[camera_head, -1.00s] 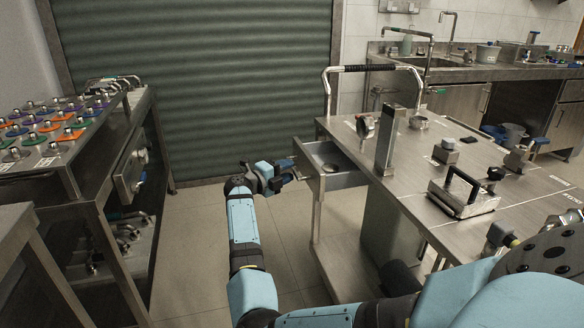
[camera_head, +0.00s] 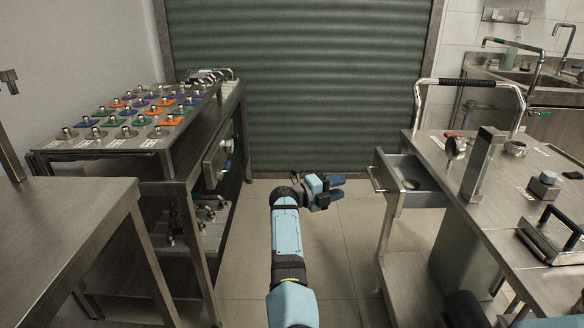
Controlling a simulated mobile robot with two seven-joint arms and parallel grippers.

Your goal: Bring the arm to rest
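The steel cart (camera_head: 465,235) stands at right with a gauge (camera_head: 455,148), an upright metal block (camera_head: 482,165) and a handled plate (camera_head: 553,236). At left are a rack (camera_head: 165,140) with colored tags and a bare table (camera_head: 65,215). Floor between is free.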

